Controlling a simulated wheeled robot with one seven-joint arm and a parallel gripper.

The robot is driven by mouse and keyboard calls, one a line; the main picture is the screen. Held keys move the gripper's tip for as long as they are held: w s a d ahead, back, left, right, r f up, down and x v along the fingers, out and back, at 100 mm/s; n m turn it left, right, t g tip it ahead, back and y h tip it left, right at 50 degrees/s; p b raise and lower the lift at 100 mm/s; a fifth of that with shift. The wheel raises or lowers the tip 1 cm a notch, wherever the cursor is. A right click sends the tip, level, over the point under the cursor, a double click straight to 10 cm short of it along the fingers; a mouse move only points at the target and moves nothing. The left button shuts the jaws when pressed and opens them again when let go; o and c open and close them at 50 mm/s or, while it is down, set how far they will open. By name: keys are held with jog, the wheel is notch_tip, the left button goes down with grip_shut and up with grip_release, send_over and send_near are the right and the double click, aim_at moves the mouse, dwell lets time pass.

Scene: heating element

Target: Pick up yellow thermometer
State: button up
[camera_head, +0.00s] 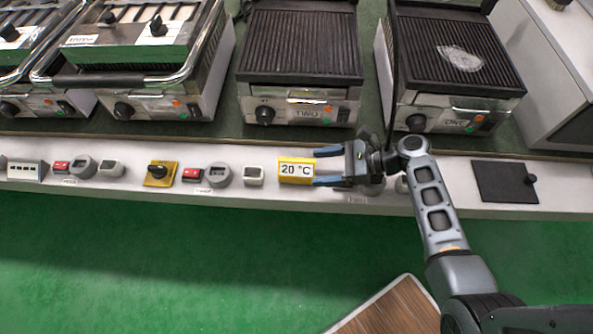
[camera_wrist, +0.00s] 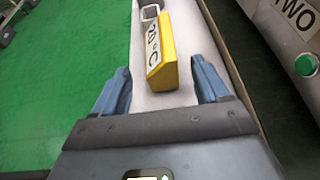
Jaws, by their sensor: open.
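The yellow thermometer (camera_head: 296,169) is a wedge-shaped block with a white "20 °C" face. It stands on the white ledge in front of the grill marked "TWO". My gripper (camera_head: 318,167) is to its right in the head view, with its blue fingers apart and pointing left at it. In the wrist view the thermometer (camera_wrist: 165,55) stands ahead, between the lines of the two open fingers (camera_wrist: 160,85). The gripper is empty; I cannot tell whether a fingertip touches the thermometer.
A white-rimmed socket (camera_head: 253,175) is just left of the thermometer. Several grills (camera_head: 301,55) stand behind the ledge. A yellow base with a black knob (camera_head: 160,173) and a black plate (camera_head: 504,182) sit along the ledge. A wooden board (camera_head: 392,310) is below, over the green floor.

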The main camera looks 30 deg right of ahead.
aim_at(296, 170)
jog(key=x, duration=0.7)
jog(key=shift+w+a, duration=0.15)
jog(key=shift+a, duration=0.05)
jog(key=c, duration=1.2)
jog(key=shift+o, duration=0.2)
